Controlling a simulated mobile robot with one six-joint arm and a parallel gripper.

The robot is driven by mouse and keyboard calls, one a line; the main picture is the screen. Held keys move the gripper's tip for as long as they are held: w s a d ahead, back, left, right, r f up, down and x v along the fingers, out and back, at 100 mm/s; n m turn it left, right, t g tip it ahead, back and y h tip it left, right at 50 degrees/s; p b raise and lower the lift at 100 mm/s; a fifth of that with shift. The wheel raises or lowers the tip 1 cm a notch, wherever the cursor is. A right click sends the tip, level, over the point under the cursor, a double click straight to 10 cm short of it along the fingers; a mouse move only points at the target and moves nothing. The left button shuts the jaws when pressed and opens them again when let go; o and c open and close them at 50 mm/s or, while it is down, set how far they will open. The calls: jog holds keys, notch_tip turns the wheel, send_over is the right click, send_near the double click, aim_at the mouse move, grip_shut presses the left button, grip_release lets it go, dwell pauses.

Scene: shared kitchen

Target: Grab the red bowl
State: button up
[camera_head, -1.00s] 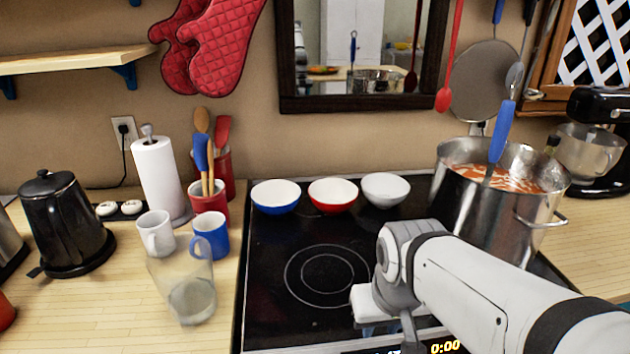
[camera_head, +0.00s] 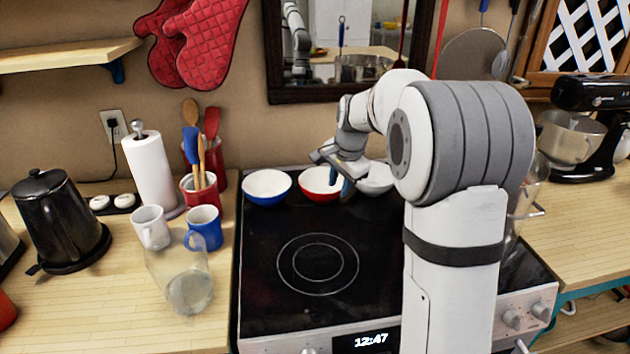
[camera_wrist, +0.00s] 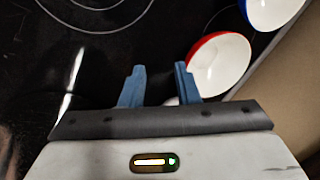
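The red bowl (camera_head: 313,187), white inside, stands upright on the black stovetop between the blue bowl and the white bowl. In the wrist view the red bowl (camera_wrist: 222,66) lies right of the fingertips. My gripper (camera_head: 341,184) is above the right side of the red bowl, pointing down. In the wrist view my gripper (camera_wrist: 158,72) is open, with two blue fingers apart and nothing between them. The right fingertip overlaps the bowl's near edge in that view; I cannot tell whether they touch. My gripper hides part of the bowl in the head view.
The blue bowl (camera_head: 267,188) stands left of the red bowl and the white bowl (camera_head: 374,179) right of it. My arm hides most of the pot. Mugs, a glass pitcher (camera_head: 185,285) and a kettle (camera_head: 62,220) stand on the left counter. The front stovetop (camera_head: 290,315) is clear.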

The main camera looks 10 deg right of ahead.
jog(key=w+f+m, duration=0.1)
jog(key=w+f, duration=0.2)
jog(key=w+f+m+p, duration=0.1)
jog(key=w+f, duration=0.2)
jog(key=w+f+m+p, duration=0.1)
jog(key=w+f, duration=0.2)
jog(key=shift+w+d+f, duration=0.2)
jog(key=shift+d+f, duration=0.2)
grip_shut()
jog(key=shift+r, duration=0.1)
